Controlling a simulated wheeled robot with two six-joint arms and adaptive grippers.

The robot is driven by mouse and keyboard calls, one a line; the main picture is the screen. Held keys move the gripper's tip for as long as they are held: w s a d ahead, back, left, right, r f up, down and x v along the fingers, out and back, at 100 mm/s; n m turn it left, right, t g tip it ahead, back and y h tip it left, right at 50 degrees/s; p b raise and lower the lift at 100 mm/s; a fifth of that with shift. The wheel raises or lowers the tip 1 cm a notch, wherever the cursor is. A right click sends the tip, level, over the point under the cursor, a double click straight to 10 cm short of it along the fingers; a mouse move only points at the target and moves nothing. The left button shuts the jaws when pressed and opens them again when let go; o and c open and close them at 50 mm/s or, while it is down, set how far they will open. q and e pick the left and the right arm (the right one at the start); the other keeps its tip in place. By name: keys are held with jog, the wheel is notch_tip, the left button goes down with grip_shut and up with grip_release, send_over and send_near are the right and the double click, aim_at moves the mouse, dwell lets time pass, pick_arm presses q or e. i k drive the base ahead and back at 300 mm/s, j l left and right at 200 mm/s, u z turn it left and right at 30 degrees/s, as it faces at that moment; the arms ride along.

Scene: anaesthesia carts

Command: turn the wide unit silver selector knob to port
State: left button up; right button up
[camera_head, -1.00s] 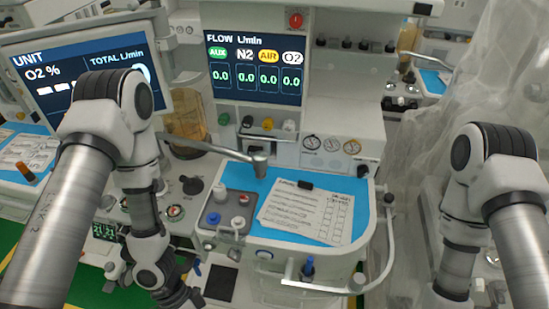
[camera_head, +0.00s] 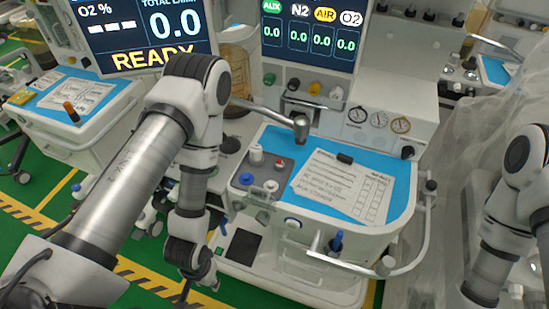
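I cannot pick out the silver selector knob for certain. The middle unit (camera_head: 272,226) has a blue worktop, a flow screen (camera_head: 312,32) and a silver bar with an upright cylindrical end (camera_head: 301,126) above the worktop. Small red, white and blue knobs (camera_head: 256,153) sit on a grey block at the worktop's left. My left arm hangs in front of this unit's left side and hides part of it. My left gripper (camera_head: 212,284) points down near the lower edge; its fingers are too small and dark to read. My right arm is at the right edge, its gripper out of view.
A screen reading READY (camera_head: 142,35) stands behind my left arm. Another cart with a blue top (camera_head: 40,100) is at the left. A curved rail (camera_head: 420,240) edges the middle unit's right side. Green floor with yellow-black stripes (camera_head: 150,283) is open at lower left.

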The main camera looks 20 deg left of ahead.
aim_at(263, 217)
jog(key=k+j, duration=0.15)
jog(key=k, duration=0.55)
jog(key=k+j, duration=0.2)
jog(key=k, duration=0.5)
jog(key=z, duration=0.05)
